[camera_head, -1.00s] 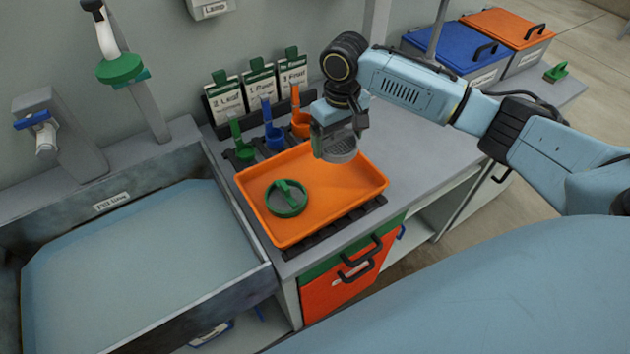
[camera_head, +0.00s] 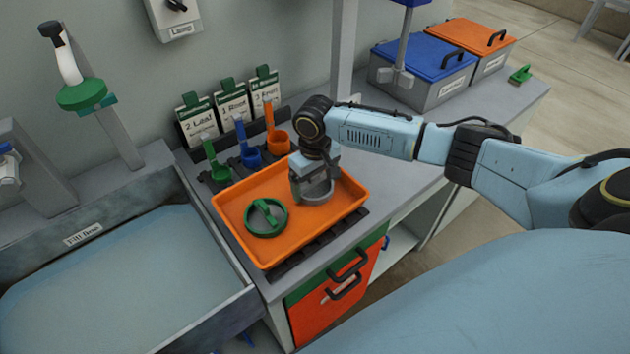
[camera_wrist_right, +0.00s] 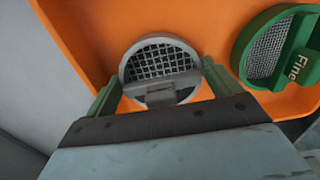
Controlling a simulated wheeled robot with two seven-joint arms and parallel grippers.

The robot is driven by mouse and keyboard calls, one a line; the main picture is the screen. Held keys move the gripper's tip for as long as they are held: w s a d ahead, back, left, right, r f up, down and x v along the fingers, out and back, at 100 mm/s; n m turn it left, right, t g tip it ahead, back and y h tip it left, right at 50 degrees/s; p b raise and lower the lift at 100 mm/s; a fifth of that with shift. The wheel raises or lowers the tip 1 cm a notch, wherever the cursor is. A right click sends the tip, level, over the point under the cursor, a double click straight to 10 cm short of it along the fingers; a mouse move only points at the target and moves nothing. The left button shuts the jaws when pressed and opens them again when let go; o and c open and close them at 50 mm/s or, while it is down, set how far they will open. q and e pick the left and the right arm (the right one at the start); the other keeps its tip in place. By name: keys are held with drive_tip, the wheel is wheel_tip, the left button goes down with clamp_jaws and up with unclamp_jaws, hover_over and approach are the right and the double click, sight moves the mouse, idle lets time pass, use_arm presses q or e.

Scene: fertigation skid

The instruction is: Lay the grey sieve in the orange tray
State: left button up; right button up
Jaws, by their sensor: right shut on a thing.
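The orange tray (camera_head: 340,208) sits on the grey counter. The grey sieve (camera_head: 318,192), round with a mesh face, is at the right part of the tray, in my right gripper (camera_head: 312,180). In the right wrist view the grey sieve (camera_wrist_right: 162,62) shows between the fingers of my right gripper (camera_wrist_right: 160,95), which is shut on its handle. The sieve is low over or on the tray floor; I cannot tell whether it touches. A green-rimmed sieve (camera_head: 279,222) lies in the left part of the tray; in the wrist view its label reads "Fine" (camera_wrist_right: 297,68). My left gripper is not in view.
Green (camera_head: 219,172), blue (camera_head: 250,157) and orange (camera_head: 278,142) scoops stand behind the tray, with label cards (camera_head: 232,104) behind them. A basin (camera_head: 130,270) lies left. Blue-lidded (camera_head: 437,58) and orange-lidded (camera_head: 475,36) bins stand at the back right. The counter right of the tray is clear.

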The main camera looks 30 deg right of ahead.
drive_tip(key=shift+f, duration=0.15)
drive_tip(key=o, duration=0.7)
wheel_tip(320, 180, up, 12)
drive_tip(key=shift+r+p, duration=0.2)
drive_tip(key=shift+p, duration=0.7)
